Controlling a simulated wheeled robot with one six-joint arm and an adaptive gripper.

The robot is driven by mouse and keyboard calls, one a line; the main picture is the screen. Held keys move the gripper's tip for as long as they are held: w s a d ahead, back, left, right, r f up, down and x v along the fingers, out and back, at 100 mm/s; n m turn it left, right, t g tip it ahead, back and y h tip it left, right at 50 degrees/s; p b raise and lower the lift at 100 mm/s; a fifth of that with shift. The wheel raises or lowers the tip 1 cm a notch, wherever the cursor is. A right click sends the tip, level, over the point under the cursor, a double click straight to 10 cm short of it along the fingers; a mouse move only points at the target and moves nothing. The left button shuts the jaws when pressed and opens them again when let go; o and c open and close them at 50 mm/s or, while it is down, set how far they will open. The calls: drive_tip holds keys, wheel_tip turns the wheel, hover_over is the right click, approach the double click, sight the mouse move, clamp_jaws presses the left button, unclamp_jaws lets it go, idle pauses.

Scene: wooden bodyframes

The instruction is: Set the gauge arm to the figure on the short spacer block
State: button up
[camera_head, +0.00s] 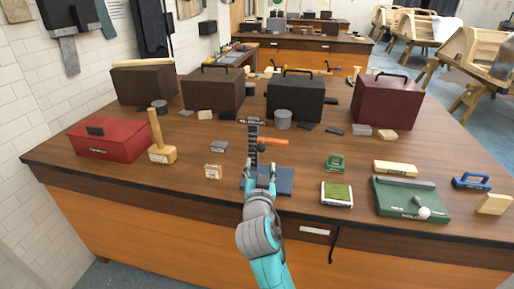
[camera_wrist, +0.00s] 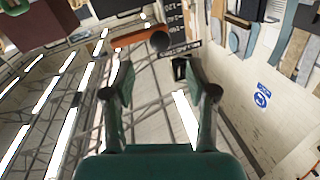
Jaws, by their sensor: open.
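The gauge stands near the front middle of the bench, with a dark upright scale (camera_head: 253,138) on a blue-grey base (camera_head: 286,182). Its orange arm (camera_head: 273,142) sticks out to the right, roughly level, part-way up the scale. In the wrist view the orange arm (camera_wrist: 134,38) ends at a dark round knob (camera_wrist: 159,41). My gripper (camera_head: 261,177) is in front of the gauge, open and empty; in the wrist view its fingers (camera_wrist: 160,88) stand apart, with the knob beyond them. A small pale block (camera_head: 213,171) with dark marks, possibly the short spacer, lies left of the gauge; its figure is unreadable.
A wooden mallet (camera_head: 160,140) and a red box (camera_head: 108,142) stand to the left. A green-topped block (camera_head: 336,194), a green tray (camera_head: 401,207) and a blue-handled tool (camera_head: 472,182) lie to the right. Several cases line the back, including a black one (camera_head: 296,98).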

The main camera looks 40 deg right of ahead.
sight(261, 146)
drive_tip(key=x, duration=1)
clamp_jaws()
drive_tip(key=shift+f, duration=0.1)
